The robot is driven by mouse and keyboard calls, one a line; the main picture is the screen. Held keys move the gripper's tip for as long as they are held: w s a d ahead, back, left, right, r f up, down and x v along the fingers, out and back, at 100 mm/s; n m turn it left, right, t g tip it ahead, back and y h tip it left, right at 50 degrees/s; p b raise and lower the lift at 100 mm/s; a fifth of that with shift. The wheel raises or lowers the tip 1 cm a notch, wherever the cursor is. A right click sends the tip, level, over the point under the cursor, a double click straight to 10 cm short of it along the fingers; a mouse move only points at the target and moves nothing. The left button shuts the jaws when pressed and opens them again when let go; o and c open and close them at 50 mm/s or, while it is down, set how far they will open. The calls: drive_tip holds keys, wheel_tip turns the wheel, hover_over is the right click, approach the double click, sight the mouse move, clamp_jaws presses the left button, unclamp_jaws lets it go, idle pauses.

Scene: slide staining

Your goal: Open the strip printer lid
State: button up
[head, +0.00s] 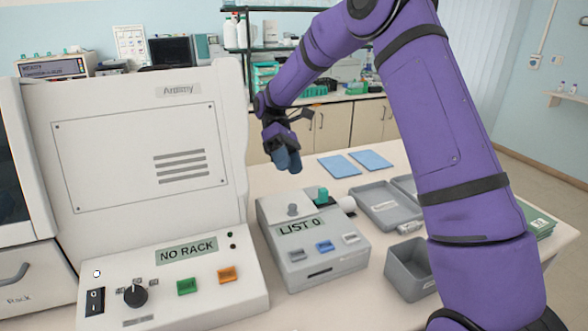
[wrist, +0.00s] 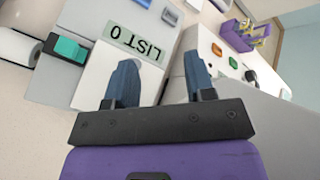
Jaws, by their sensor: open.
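The strip printer (head: 312,262) is a pale grey box on the bench with a "LIST 0" display and a row of buttons. In the wrist view, the printer (wrist: 100,75) lies beyond the fingers, with the teal tab (wrist: 68,48) at left.
A large white machine (head: 150,150) reading "NO RACK" stands close left of the printer. Grey trays (head: 380,207) and a grey bin (head: 408,272) are at right. Two blue sheets (head: 340,166) lie behind.

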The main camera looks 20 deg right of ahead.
drive_tip(key=s, duration=0.3)
drive_tip(key=shift+s+r, duration=0.2)
drive_tip(key=shift+s, duration=0.1)
idle(0.3)
